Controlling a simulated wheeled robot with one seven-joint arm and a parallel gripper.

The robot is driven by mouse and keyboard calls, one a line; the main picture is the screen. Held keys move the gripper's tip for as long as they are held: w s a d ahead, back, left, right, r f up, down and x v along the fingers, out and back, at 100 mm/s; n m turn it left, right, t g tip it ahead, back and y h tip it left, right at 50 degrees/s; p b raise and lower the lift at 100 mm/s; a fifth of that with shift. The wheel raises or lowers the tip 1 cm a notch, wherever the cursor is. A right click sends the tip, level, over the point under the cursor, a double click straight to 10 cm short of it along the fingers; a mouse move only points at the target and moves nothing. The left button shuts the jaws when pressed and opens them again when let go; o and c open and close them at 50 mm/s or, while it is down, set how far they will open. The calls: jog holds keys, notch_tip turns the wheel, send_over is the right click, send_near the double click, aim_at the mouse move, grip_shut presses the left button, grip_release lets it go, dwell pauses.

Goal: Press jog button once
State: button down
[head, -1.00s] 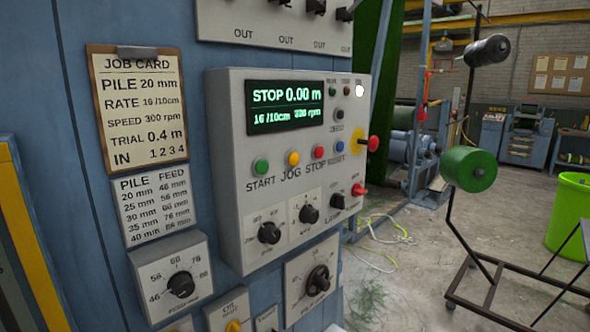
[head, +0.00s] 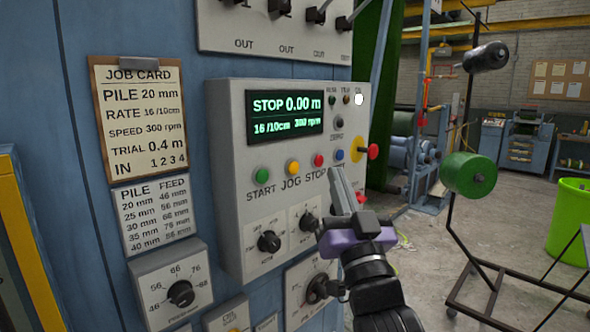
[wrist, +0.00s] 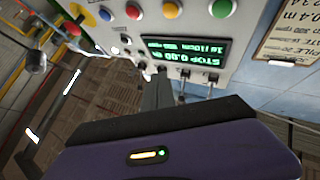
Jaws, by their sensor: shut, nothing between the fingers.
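The yellow JOG button (head: 292,167) sits on the grey control panel (head: 225,150), between the green START button (head: 262,175) and the red STOP button (head: 318,160). The panel display (head: 285,117) reads STOP 0.00 m, 16/10cm, 300 rpm. My gripper (head: 337,175) is shut and empty, with its fingertips in front of the panel, right of the STOP button and below the blue button (head: 339,155). It is apart from the JOG button. In the wrist view the panel appears upside down; the JOG button (wrist: 170,9) is at the top, above my fingertips (wrist: 160,78).
Black knobs (head: 268,241) lie below the buttons, and a red knob on a yellow disc (head: 373,152) sticks out at the panel's right. A job card (head: 140,118) hangs at left. A rack with a green spool (head: 468,175) stands at right.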

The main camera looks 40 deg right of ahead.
aim_at(293, 168)
jog(key=shift+w+d+f+m+g+h, duration=0.15)
jog(key=shift+d+f+m+g+h, duration=0.1)
jog(key=shift+d+f+m+g, duration=0.35)
jog(key=shift+w+d+f+m+g+h, duration=0.15)
jog(key=shift+d+f+m+g+h, duration=0.2)
jog(key=shift+d+g, duration=0.3)
jog(key=shift+w, duration=0.1)
jog(key=w+b, duration=0.2)
jog(key=w, duration=0.6)
jog(key=shift+w, duration=0.3)
jog(key=shift+w+b, duration=0.1)
jog(key=shift+b, duration=0.25)
dwell(0.9)
jog(key=shift+w+r, duration=0.1)
jog(key=shift+w, duration=0.2)
